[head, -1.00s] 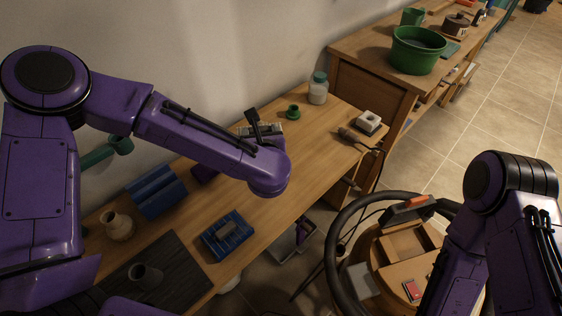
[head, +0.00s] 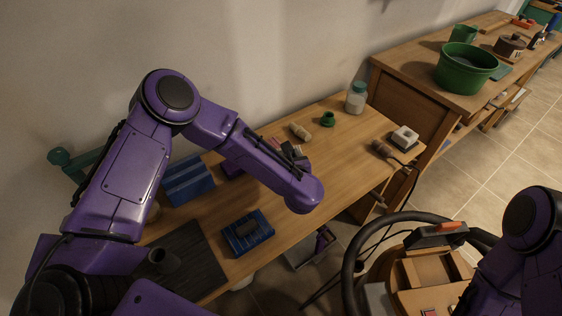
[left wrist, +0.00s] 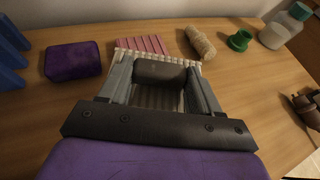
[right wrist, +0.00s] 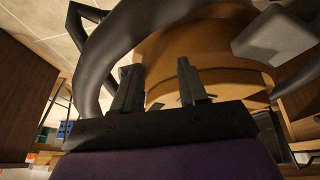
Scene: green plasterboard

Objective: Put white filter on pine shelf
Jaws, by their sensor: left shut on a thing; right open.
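The white filter (left wrist: 125,52) is a pale pleated panel in the left wrist view, lying between and beyond the fingers of my left gripper (left wrist: 160,75). That gripper is shut on it, low over the wooden bench. A dark block between the fingers hides the filter's middle, and pink ribs (left wrist: 150,44) show just beyond. In the head view my left arm hides most of the filter. My right gripper (right wrist: 158,85) is open and empty, in front of a round tan body. I cannot tell which surface is the pine shelf.
A purple block (left wrist: 73,60) lies left of the filter. A far bench holds a green tub (head: 466,70).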

